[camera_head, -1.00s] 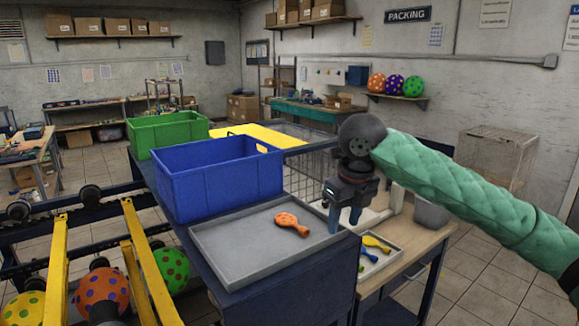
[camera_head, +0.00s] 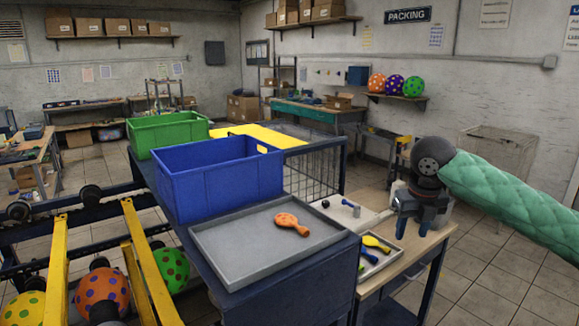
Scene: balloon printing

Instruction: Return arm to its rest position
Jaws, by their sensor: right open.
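My right arm in a green quilted sleeve comes in from the right. Its gripper (camera_head: 413,230) is open and empty, pointing down above the wooden side table (camera_head: 408,254), to the right of the small tray. An orange deflated balloon with dark dots (camera_head: 291,225) lies on the grey tray (camera_head: 228,262), apart from the gripper. Yellow and blue deflated balloons lie in the small tray (camera_head: 386,263). My left gripper does not show.
A blue crate (camera_head: 215,185) and a green crate (camera_head: 165,132) stand behind the grey tray. A wire mesh panel (camera_head: 313,172) stands beside the blue crate. Yellow rails (camera_head: 150,262) with dotted balloons are at the left. Open floor (camera_head: 489,268) lies at the right.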

